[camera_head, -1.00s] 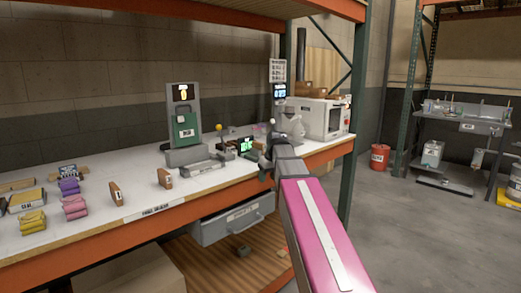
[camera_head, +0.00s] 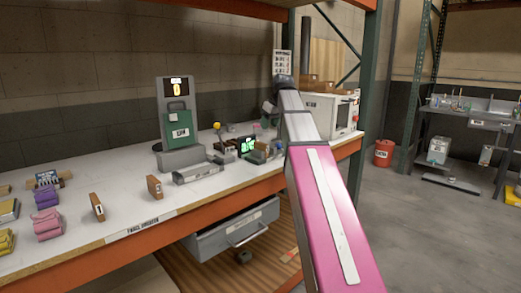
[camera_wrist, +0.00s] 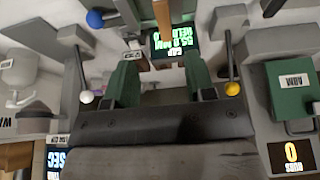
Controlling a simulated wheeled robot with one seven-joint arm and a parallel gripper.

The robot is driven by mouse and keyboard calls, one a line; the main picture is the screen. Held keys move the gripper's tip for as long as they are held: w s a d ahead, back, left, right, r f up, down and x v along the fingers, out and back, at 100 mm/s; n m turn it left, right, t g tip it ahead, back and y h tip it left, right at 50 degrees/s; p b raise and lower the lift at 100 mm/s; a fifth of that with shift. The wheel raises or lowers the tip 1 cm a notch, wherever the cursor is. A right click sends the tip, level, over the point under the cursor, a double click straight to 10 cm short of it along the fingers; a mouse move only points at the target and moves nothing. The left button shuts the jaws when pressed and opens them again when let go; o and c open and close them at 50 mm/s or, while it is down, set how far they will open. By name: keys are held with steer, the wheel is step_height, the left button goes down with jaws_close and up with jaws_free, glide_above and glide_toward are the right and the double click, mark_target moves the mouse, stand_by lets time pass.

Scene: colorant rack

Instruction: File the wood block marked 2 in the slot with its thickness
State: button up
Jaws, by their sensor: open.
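My gripper (camera_wrist: 163,84) shows in the wrist view as two green fingers, apart, with nothing seen between them. A brown wooden piece (camera_wrist: 162,16) stands at the top edge, beyond the fingertips, beside a lit display (camera_wrist: 173,41); I cannot tell whether it is a marked block. In the head view, a wood block marked 1 (camera_head: 97,207) and another wood block (camera_head: 154,187) stand upright on the white bench. The second block's mark is too small to read. No slot for thickness is clearly visible. My arm hides part of the bench's right end.
A grey stand with a green case (camera_head: 175,122) and a yellow-lit display is on the bench. A device with a green-lit display (camera_head: 246,145) stands near my arm. Purple (camera_head: 46,196) and pink (camera_head: 47,224) bundles lie at left. A white oven (camera_head: 316,108) stands at right.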

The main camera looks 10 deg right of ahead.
glide_above(261, 143)
steer(key=s+d, duration=0.2)
step_height(261, 143, down, 5)
steer(key=shift+r, duration=0.15)
steer(key=shift+a+x, duration=0.15)
steer(key=shift+x, duration=1.15)
steer(key=shift+a+x, duration=0.2)
steer(key=shift+x, duration=1.1)
steer(key=shift+w+r, duration=0.15)
steer(key=shift+r, duration=0.05)
jaws_close()
